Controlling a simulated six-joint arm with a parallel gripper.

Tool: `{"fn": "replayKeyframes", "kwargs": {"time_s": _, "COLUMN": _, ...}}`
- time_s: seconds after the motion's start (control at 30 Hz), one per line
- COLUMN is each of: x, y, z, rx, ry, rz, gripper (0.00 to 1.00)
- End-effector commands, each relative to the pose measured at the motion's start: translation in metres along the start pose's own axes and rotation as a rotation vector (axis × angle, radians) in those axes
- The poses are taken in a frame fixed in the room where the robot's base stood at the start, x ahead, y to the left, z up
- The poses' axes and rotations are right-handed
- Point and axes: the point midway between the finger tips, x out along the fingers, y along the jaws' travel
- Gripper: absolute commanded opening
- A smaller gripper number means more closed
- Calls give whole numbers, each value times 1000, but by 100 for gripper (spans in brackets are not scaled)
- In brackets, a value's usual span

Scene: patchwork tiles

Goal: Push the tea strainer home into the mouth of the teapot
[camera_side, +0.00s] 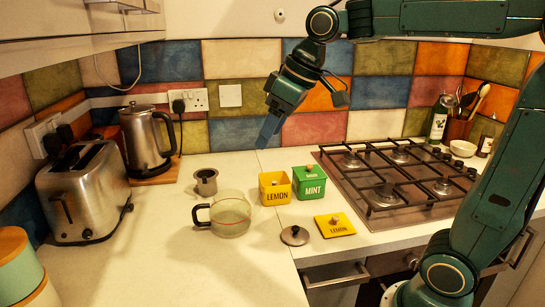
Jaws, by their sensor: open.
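The tea strainer, a small grey metal cup with a dark opening (206,184), stands upright on the counter, behind and slightly left of the teapot. The teapot is a squat clear glass vessel (232,220) with a dark handle on its left; its mouth is uncovered and it looks empty. A round dark lid with a knob (295,236) lies on the counter to its right. My gripper (265,143) is high above the counter, up and right of the strainer, pointing down and left. It is open and touches nothing; the gap between its fingers is hard to make out.
An open yellow LEMON tin (274,193) and a lidded green MINT tin (309,187) stand right of the teapot. The yellow lid (335,224) lies in front. A kettle (147,140) and toaster (84,193) stand left, a gas hob (395,214) right.

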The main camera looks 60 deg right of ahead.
Motion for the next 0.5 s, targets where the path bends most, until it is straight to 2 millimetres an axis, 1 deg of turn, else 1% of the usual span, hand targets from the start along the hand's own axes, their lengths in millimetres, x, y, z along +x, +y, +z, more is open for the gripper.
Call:
{"fn": "replayKeyframes", "kwargs": {"time_s": 0.03, "x": 5, "y": 6, "z": -12, "rx": -14, "ry": -6, "rz": -8, "gripper": 63}}
{"fn": "replayKeyframes", "kwargs": {"time_s": 0.2, "x": 19, "y": 24, "z": -46, "rx": -71, "ry": -14, "rz": -36, "gripper": 63}}
{"fn": "replayKeyframes", "kwargs": {"time_s": 0.37, "x": 36, "y": 44, "z": -75, "rx": -125, "ry": -23, "rz": -61, "gripper": 63}}
{"fn": "replayKeyframes", "kwargs": {"time_s": 0.5, "x": 54, "y": 63, "z": -96, "rx": -173, "ry": -28, "rz": -83, "gripper": 63}}
